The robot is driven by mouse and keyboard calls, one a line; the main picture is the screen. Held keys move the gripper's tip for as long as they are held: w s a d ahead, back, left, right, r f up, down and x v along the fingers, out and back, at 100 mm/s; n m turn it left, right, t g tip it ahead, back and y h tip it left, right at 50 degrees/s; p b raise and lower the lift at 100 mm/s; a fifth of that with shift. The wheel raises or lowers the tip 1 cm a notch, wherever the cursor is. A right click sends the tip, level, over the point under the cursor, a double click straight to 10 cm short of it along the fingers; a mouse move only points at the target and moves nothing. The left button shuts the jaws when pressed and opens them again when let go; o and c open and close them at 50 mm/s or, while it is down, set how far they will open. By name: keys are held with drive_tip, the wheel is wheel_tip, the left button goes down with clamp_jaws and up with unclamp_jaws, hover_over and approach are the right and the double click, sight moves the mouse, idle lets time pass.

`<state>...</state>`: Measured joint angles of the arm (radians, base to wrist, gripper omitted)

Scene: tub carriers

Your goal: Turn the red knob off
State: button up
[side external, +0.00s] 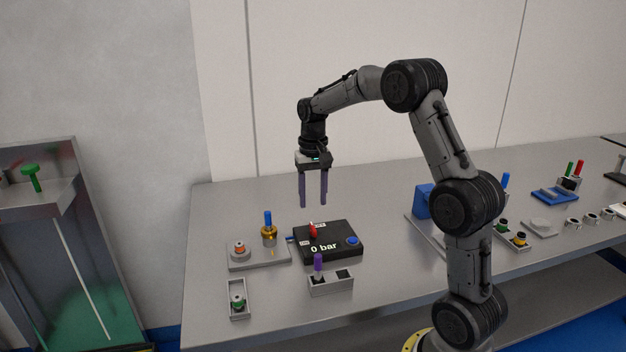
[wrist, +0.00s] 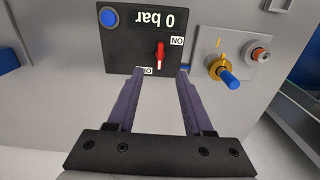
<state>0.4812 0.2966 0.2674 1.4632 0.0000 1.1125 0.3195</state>
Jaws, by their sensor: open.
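The red knob (side external: 313,230) sits on top of a black box (side external: 343,255) whose display reads "0 bar". The knob also shows in the wrist view (wrist: 160,56), upright in the picture, with an "ON" label to its right and a partly hidden "OFF" label at its lower left. I cannot tell which label it is set to. My gripper (side external: 312,204) points down above the box, apart from the knob. Its two purple fingers are open and empty; in the wrist view (wrist: 160,72) the knob lies just beyond the gap between the fingertips.
The box carries a blue button (side external: 352,240). Left of it, a grey plate (side external: 262,262) holds a brass valve with a blue handle (side external: 268,222) and an orange-ringed fitting (side external: 239,248). In front stands a grey block with a purple peg (side external: 318,263). A small tray (side external: 239,285) lies front left.

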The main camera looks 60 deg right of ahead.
wheel_tip(320, 180, up, 5)
drive_tip(key=shift+r, duration=0.2)
idle(0.3)
